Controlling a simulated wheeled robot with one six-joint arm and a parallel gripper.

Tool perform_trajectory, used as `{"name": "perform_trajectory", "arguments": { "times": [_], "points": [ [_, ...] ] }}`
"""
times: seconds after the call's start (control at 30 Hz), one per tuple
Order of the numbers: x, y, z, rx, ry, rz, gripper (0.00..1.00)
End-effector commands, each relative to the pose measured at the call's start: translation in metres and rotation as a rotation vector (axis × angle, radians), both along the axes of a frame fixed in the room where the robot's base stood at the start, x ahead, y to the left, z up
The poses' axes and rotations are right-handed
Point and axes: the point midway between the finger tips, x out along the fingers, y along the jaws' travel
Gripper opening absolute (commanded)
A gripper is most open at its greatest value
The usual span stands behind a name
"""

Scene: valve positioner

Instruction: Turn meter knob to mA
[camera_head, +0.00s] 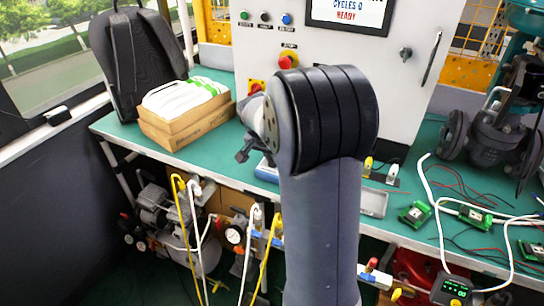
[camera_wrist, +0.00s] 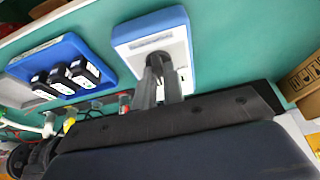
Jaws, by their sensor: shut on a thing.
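The meter (camera_wrist: 122,47) lies on the green bench top, with a pale face and a blue casing, in the upper middle of the wrist view. A blue edge of the meter (camera_head: 265,172) shows in the head view, mostly hidden behind my arm. My gripper (camera_wrist: 158,64) reaches onto the meter's face. Its two fingers are close together and shut on the meter knob, which they largely cover. The knob's pointer and the mode marks around it cannot be read. In the head view, my gripper (camera_head: 246,150) shows only in part, left of my arm.
A blue tray (camera_wrist: 42,52) with several dark modules sits left of the meter in the wrist view. A cardboard box (camera_head: 187,122) and a black backpack (camera_head: 137,65) stand left on the bench. A control cabinet (camera_head: 405,95) stands behind. Green boards and wires (camera_head: 475,215) lie right.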

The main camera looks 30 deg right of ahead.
Motion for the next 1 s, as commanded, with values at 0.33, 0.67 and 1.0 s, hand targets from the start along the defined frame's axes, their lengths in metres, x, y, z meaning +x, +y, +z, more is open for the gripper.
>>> {"name": "perform_trajectory", "arguments": {
  "times": [0.33,0.67,1.0],
  "points": [
    [0.0,0.0,0.0,0.001,0.001,0.0,0.16],
    [0.0,0.0,0.0,0.001,0.001,0.001,0.32],
    [-0.007,0.009,0.03,0.0,-0.005,0.002,0.32]
  ]
}}
